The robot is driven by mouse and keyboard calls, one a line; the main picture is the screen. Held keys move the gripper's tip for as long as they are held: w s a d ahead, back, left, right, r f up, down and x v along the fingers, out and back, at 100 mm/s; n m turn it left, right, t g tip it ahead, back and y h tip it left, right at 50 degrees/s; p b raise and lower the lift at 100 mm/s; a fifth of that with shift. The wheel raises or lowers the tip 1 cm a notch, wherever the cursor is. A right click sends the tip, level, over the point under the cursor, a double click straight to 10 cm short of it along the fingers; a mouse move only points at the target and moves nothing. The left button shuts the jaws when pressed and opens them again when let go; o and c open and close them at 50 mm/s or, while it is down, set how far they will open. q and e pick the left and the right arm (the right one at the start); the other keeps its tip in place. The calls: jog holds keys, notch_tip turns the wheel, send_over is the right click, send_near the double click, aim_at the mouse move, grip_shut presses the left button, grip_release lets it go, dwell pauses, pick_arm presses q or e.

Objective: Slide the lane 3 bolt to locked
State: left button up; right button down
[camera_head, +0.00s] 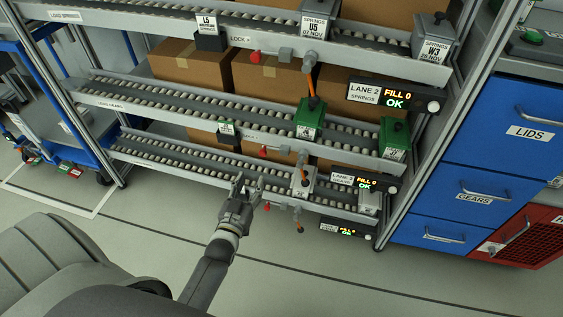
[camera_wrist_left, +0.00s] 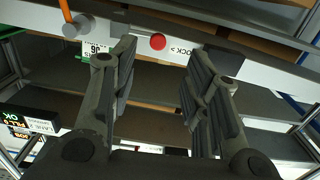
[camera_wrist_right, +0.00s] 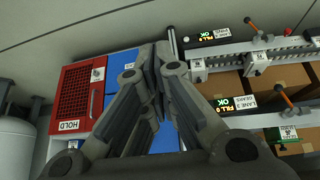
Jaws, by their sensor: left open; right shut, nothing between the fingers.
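The lane 3 bolt shows as a red knob (camera_head: 263,152) on the front rail of the middle lane, near a small LOCK label. In the left wrist view the red knob (camera_wrist_left: 158,41) is centred between my fingers, beyond their tips and touching neither. My left gripper (camera_head: 250,181) is open and empty in front of the rack, pointing at this rail; it also fills the left wrist view (camera_wrist_left: 160,62). My right gripper (camera_wrist_right: 162,52) is shut and empty in its wrist view, and is out of the head view. The LANE 3 GEARS display (camera_wrist_right: 240,103) shows there.
Similar red knobs are on the upper rail (camera_head: 255,57) and lower rail (camera_head: 267,207). A green box (camera_head: 310,118) and an orange-handled gate stand right of the lane 3 knob. Blue drawers (camera_head: 478,190) and a red HOLD cage (camera_wrist_right: 80,90) are at the right end.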

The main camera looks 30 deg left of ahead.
aim_at(262, 154)
pick_arm(q)
jog(key=x, duration=0.2)
jog(key=b+x, duration=0.1)
jog(key=x, duration=0.1)
jog(key=r+x, duration=0.1)
jog(key=x, duration=0.1)
jog(key=shift+w+b, duration=0.25)
jog(key=shift+b, duration=0.05)
jog(key=b+x, duration=0.1)
jog(key=x, duration=0.3)
jog(key=shift+w+a, duration=0.1)
jog(key=shift+w, duration=0.35)
pick_arm(e)
jog(key=w+a+r+t+y, duration=0.2)
jog(key=w+a+r+t, duration=0.1)
jog(key=w+r+t, duration=0.4)
jog(key=shift+w+a+r+t, duration=0.4)
jog(key=shift+w+r, duration=1.05)
jog(key=shift+w, duration=0.35)
pick_arm(q)
grip_shut()
